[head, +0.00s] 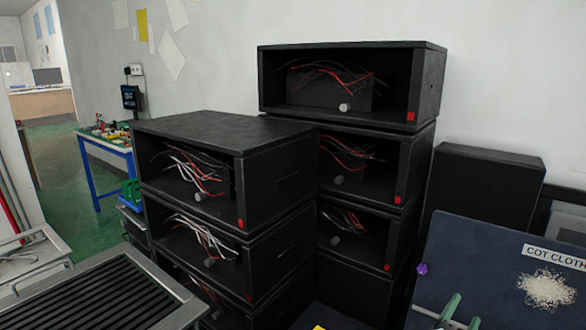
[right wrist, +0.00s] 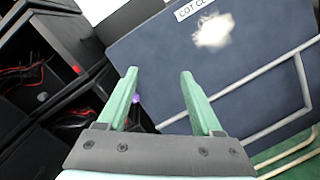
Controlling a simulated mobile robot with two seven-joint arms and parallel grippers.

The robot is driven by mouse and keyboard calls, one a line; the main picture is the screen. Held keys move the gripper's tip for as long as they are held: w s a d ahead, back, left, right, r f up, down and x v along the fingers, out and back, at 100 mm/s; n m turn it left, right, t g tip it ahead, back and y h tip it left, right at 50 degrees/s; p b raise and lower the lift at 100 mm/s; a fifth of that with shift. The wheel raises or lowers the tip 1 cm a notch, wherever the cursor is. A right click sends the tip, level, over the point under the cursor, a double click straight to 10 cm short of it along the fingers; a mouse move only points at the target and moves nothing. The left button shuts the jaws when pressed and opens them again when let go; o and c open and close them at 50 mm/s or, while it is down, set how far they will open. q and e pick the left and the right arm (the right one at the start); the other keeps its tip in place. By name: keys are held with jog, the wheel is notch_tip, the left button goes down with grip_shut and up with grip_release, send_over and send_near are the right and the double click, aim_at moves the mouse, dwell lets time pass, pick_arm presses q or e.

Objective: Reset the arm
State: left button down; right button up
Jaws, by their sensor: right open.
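My right gripper (head: 463,311) is at the bottom right of the head view, in front of the dark blue panel. In the right wrist view its two green fingers (right wrist: 158,73) are apart with nothing between them. A small purple knob (head: 422,269) sits at the left edge of the panel in the head view. In the right wrist view the knob (right wrist: 136,98) shows beside the left finger, and I cannot tell its distance from it. No arm-shaped lever is clearly visible. My left gripper is not in view.
Stacked black boxes (head: 228,126) hold red and white wires and grey knobs. The dark blue panel (head: 490,255) carries a "COT CLOTH" label and a pale speckled patch. A metal-framed rack (head: 95,300) stands at lower left. A blue-legged table (head: 112,145) is behind it. Green floor shows at left.

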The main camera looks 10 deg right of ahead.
jog(key=s+a+f+m+y+p, duration=0.3)
jog(key=a+f+y, duration=0.2)
jog(key=a+f, duration=0.15)
jog(key=s+a+f+m+y+p, duration=0.2)
jog(key=s+a+f+y, duration=0.3)
jog(key=a, duration=0.3)
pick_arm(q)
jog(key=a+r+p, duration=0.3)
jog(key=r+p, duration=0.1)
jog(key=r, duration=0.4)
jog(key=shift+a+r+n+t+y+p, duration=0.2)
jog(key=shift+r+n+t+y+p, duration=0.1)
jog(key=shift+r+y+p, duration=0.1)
pick_arm(e)
jog(key=s+a+m+y, duration=0.3)
jog(key=s+a+m, duration=0.2)
jog(key=a, duration=0.3)
jog(key=s+a+m+y, duration=0.4)
jog(key=s+a+m, duration=0.1)
jog(key=a, duration=0.4)
jog(key=shift+s+r+g+y, duration=0.3)
jog(key=shift+s+r+g, duration=0.1)
jog(key=shift+s, duration=0.2)
